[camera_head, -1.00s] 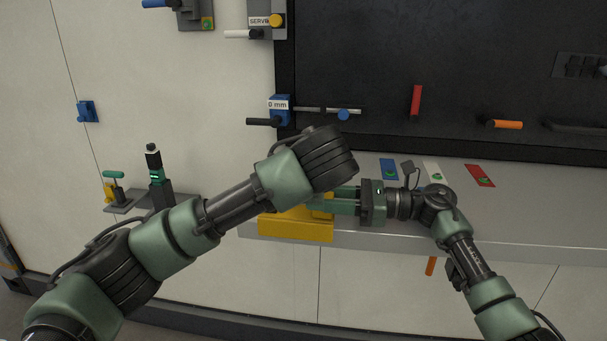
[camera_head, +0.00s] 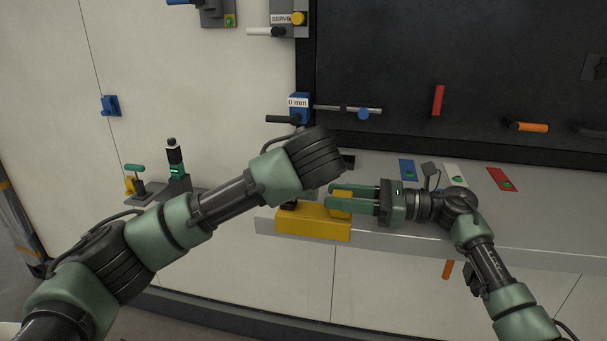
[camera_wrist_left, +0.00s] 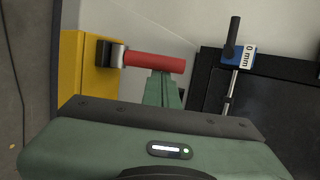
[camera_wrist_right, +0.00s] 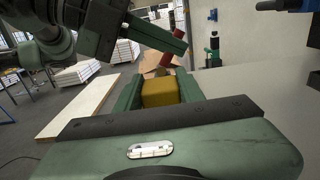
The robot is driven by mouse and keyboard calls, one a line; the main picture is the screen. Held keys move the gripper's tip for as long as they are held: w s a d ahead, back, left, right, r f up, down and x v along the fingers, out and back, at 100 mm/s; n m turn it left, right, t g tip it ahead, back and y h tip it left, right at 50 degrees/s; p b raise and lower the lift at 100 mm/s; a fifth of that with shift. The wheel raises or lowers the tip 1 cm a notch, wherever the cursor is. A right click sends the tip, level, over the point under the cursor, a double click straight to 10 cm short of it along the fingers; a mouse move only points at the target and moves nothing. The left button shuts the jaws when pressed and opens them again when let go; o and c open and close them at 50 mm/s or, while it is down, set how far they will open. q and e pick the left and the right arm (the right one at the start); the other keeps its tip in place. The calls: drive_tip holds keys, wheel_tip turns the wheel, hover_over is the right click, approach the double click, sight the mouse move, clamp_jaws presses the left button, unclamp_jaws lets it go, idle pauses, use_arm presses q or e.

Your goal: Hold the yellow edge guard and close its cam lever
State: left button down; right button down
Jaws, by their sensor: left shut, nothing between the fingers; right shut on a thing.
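The yellow edge guard (camera_head: 312,224) sits on the front edge of the grey ledge. My right gripper (camera_head: 342,198) is shut on its raised yellow block, which also shows between the fingers in the right wrist view (camera_wrist_right: 160,92). The cam lever's red handle (camera_wrist_left: 152,62) sticks out sideways from a dark pivot on the guard in the left wrist view. My left gripper (camera_wrist_left: 162,84) is shut and empty, its fingertips right at the red handle; whether they touch is unclear. In the head view my left wrist hides the left fingers and the lever.
The grey ledge (camera_head: 520,220) runs right, with blue (camera_head: 407,169), white (camera_head: 455,173) and red (camera_head: 502,179) plates on it. A blue stop marked 0 mm (camera_head: 299,106) with a rod is behind my left wrist. A small shelf (camera_head: 150,194) with a green-handled clamp is at left.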

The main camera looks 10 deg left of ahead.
use_arm(q)
drive_tip(key=shift+s+a+r+t, duration=0.1)
drive_tip(key=shift+s+t, duration=0.3)
drive_tip(key=shift+t, duration=0.5)
drive_tip(key=shift+s, duration=0.1)
drive_tip(key=s+n+t, duration=0.1)
drive_tip(key=t, duration=0.2)
drive_tip(key=shift+s+a, duration=0.1)
drive_tip(key=shift+s, duration=0.1)
use_arm(e)
drive_tip(key=shift+d, duration=0.1)
use_arm(q)
drive_tip(key=t, duration=0.1)
drive_tip(key=s+n+t, duration=0.1)
drive_tip(key=t, duration=0.1)
drive_tip(key=t+y, duration=0.1)
drive_tip(key=shift+s+a+f, duration=0.15)
drive_tip(key=shift+s+f, duration=0.1)
drive_tip(key=shift+s, duration=0.15)
drive_tip(key=shift+s+f+n+t, duration=0.1)
drive_tip(key=shift+s+n+t, duration=0.2)
drive_tip(key=shift+t, duration=0.2)
use_arm(e)
drive_tip(key=shift+w, duration=0.1)
use_arm(q)
drive_tip(key=shift+s+a+f, duration=0.2)
drive_tip(key=shift+s, duration=0.05)
use_arm(e)
drive_tip(key=shift+d, duration=0.1)
idle(0.7)
